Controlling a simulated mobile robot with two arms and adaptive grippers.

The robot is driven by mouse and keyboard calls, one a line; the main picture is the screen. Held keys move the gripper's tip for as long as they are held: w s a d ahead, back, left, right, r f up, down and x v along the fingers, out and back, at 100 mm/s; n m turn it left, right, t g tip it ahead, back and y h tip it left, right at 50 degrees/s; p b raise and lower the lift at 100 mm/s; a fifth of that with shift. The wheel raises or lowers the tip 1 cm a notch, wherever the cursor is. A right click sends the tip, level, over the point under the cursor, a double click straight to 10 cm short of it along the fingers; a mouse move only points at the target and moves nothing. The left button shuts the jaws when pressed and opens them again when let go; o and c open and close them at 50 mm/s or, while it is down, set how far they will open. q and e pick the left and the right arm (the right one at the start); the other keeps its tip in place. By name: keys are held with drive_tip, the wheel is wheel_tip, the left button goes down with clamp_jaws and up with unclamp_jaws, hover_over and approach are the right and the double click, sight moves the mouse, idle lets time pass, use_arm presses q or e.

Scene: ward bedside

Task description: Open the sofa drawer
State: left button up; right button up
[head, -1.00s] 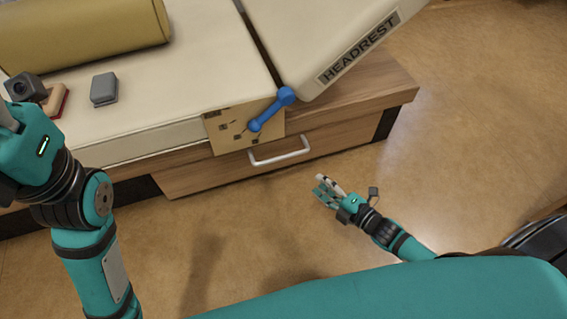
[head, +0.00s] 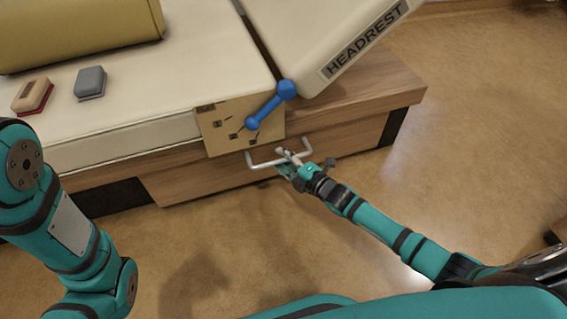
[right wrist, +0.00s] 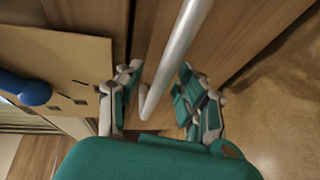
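The sofa drawer (head: 210,179) is a wooden front low in the side of the sofa, and it looks closed. Its silver bar handle (head: 262,164) also shows in the right wrist view (right wrist: 183,45). I see clear gaps on both sides of the bar. My left arm is at the left of the head view, with its gripper out of the picture.
A blue lever (head: 269,106) sits on a panel (head: 222,136) above the drawer. The headrest (head: 335,45) is raised at an angle above it. A tan bolster (head: 85,30), a grey block (head: 90,82) and a tan-red block (head: 32,95) lie on the sofa. The floor in front is clear.

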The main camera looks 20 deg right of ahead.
drive_tip(key=shift+w, duration=0.1)
clamp_jaws()
idle(0.5)
